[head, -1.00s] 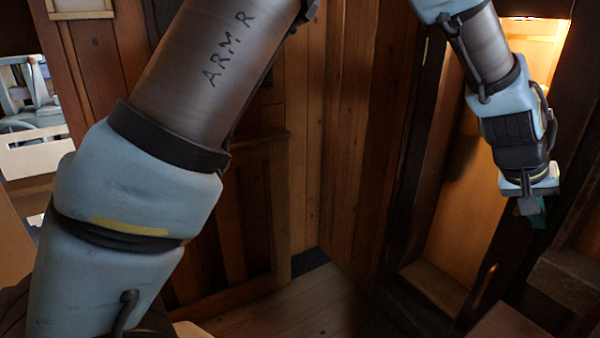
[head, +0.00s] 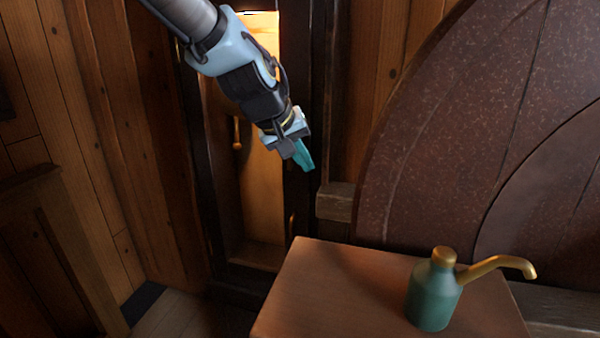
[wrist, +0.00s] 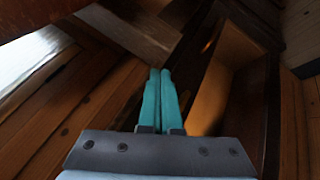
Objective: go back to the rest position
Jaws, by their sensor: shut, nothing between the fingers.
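My gripper (head: 306,158) hangs in the upper middle of the head view, pointing down and to the right. Its teal fingers are shut together with nothing between them. The wrist view shows the same closed fingers (wrist: 160,95) side by side, with wood panels and a lit opening beyond. The gripper is in the air, apart from the table and the pump bottle, above and to their left in the head view.
A green pump bottle (head: 433,295) with a brass spout stands on a wooden table (head: 310,285) at lower right. A large dark rounded panel (head: 440,150) rises behind it. A lit, narrow doorway or cabinet (head: 262,190) is behind my gripper. Plank walls (head: 60,120) fill the left.

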